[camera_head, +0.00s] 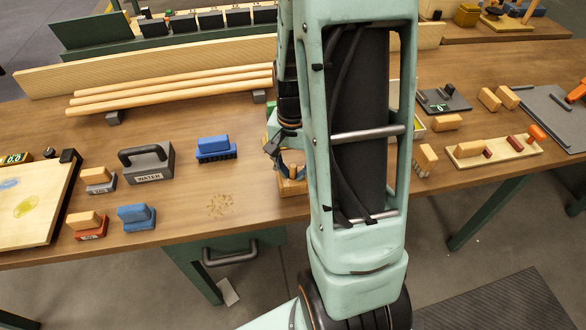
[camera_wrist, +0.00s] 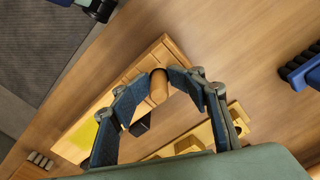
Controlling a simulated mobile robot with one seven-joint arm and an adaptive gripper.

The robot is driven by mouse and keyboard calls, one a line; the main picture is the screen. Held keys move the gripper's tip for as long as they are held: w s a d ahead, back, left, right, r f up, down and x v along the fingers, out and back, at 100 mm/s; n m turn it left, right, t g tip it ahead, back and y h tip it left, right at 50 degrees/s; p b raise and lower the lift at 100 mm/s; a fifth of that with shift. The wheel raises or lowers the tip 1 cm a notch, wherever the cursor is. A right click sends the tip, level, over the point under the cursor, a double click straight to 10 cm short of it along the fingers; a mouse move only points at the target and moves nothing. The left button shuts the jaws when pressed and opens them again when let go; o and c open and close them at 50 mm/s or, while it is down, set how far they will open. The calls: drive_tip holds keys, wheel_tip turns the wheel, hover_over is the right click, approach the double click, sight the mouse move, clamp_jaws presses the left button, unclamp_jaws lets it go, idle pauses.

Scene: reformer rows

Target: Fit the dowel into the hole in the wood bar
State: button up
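My gripper (camera_wrist: 160,82) has its two blue-padded fingers closed around the short round wooden dowel (camera_wrist: 157,90), which shows between the fingertips in the wrist view. The light wood bar (camera_wrist: 168,48) lies beneath and beyond the fingers, running from upper middle to lower left. I cannot make out the hole, nor whether the dowel touches the bar. In the head view my gripper (camera_head: 283,160) is low over the bench, over a wooden piece (camera_head: 294,187), largely hidden by my arm.
A notched wood piece (camera_wrist: 205,132) lies beside the bar, with a dark object (camera_wrist: 140,126) between. A blue brush (camera_head: 213,149), a grey WATER box (camera_head: 147,164) and sanding blocks (camera_head: 137,217) stand left. Long rods (camera_head: 170,91) lie behind. Bench between brush and blocks is mostly clear.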

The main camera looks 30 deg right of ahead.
sight(293, 166)
drive_tip(key=shift+s+f, duration=0.2)
drive_tip(key=shift+f, duration=0.2)
drive_tip(key=shift+r, duration=0.15)
drive_tip(key=shift+r+p, duration=0.45)
wheel_tip(293, 166, up, 13)
drive_tip(key=p, duration=0.1)
drive_tip(key=shift+w+f, duration=0.15)
drive_tip(key=shift+f, duration=0.05)
